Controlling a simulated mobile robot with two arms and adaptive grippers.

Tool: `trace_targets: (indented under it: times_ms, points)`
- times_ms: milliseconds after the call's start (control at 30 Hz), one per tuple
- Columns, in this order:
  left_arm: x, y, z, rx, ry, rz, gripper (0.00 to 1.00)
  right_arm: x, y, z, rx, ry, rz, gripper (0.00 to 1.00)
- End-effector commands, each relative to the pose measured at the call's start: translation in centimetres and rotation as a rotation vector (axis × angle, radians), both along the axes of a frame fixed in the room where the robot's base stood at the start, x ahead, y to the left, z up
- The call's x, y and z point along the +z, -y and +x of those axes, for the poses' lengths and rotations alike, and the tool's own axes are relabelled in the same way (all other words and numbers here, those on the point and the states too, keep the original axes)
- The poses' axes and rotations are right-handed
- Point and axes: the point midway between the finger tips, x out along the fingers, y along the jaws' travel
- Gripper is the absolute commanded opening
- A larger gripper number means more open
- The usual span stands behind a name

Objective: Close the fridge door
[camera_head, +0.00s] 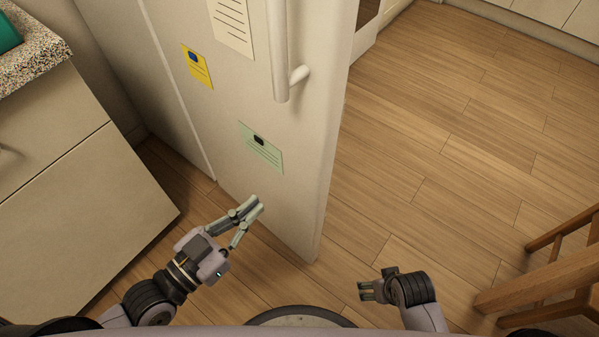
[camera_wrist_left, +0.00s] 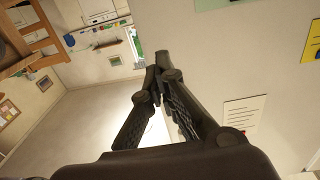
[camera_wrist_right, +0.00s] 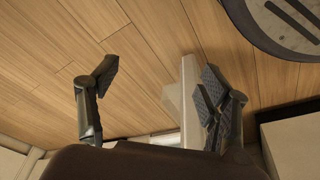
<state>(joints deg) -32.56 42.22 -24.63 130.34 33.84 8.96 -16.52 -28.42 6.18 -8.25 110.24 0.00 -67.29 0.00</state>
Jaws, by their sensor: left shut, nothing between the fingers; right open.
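The fridge door (camera_head: 235,120) is a tall off-white panel with paper notes and a vertical bar handle (camera_head: 281,50) near its right edge. It stands out into the room with floor to its right; how far it is open is hard to tell. My left gripper (camera_head: 258,203) is shut and empty, low in front of the door's note-covered face; contact cannot be told. The door face also fills the right of the left wrist view (camera_wrist_left: 240,60), beyond the left gripper (camera_wrist_left: 160,80). My right gripper (camera_head: 366,291) is open and empty above the floor, right of the door's lower corner.
A cabinet with a speckled countertop (camera_head: 35,50) stands at the left. A wooden chair or stool (camera_head: 540,285) stands at the lower right. The wood floor (camera_head: 440,150) right of the door is clear. White cabinets line the far top right.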

Motion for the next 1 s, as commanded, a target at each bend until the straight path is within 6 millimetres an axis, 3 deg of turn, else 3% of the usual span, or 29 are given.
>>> trace_targets:
  times_ms: [500,700,1000]
  points:
    - [0.1,6.6,8.0,0.001,0.003,-0.003,0.0,2.0,0.0,0.2,-0.002,0.011,0.001,0.71]
    - [0.0,7.8,9.3,0.001,0.0,0.0,0.0,2.5,-0.1,0.3,-0.003,0.015,0.002,0.71]
    - [0.0,7.9,9.5,0.0,0.0,0.001,0.0,2.6,0.0,0.2,-0.003,0.011,0.002,0.71]
